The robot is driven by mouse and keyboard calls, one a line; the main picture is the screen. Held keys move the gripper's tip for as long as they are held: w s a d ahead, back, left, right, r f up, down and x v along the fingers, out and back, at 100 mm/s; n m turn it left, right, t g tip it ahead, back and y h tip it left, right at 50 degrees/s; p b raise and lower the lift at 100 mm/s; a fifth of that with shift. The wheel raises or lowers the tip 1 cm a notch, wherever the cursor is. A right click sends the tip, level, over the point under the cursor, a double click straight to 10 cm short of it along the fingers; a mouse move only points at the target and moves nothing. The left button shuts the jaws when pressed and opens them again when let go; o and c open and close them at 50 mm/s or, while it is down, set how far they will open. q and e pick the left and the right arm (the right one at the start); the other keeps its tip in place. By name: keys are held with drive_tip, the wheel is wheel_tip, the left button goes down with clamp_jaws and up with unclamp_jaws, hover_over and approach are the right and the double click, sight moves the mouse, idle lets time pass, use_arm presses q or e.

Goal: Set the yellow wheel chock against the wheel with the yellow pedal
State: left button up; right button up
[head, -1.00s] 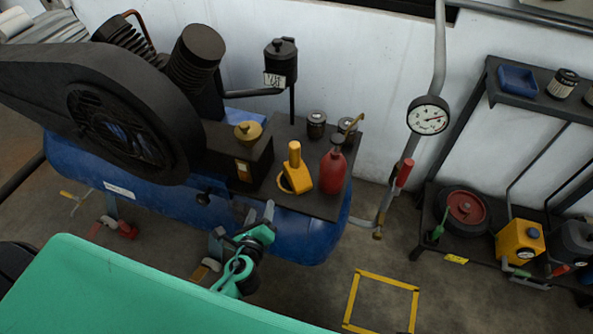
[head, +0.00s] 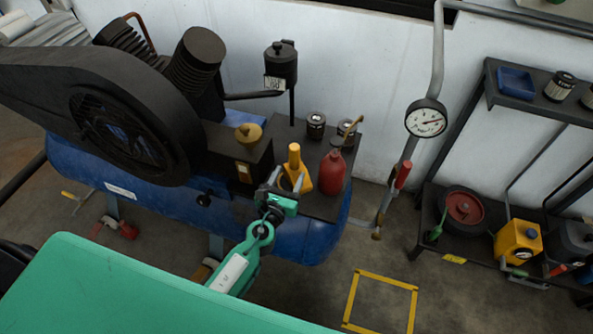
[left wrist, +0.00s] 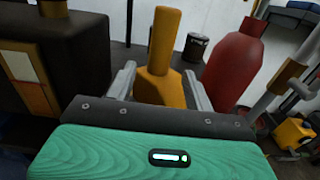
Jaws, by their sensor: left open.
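The yellow wheel chock (head: 294,158), a wedge with an upright handle, stands on the dark shelf (head: 318,206) at the compressor's right end. My left gripper (head: 284,180) is open just in front of it. In the left wrist view the chock (left wrist: 164,45) shows between the two spread fingers; contact cannot be told. A yellow pedal (head: 70,195) shows low at the left, under the blue tank. A red caster part (head: 127,230) is near it. Another caster (head: 205,270) is partly hidden behind my left arm. My right gripper is not in view.
A red bottle (head: 332,172) stands close right of the chock, with dark cans behind. A dark box (head: 240,155) is on its left. A gauge pipe (head: 408,150) rises at right. The yellow-taped floor square (head: 381,275) is empty.

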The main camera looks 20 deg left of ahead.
sight(293, 166)
use_arm(q)
drive_tip(key=shift+w, duration=2.85)
drive_tip(key=shift+c, duration=0.4)
drive_tip(key=shift+r, duration=0.1)
clamp_jaws()
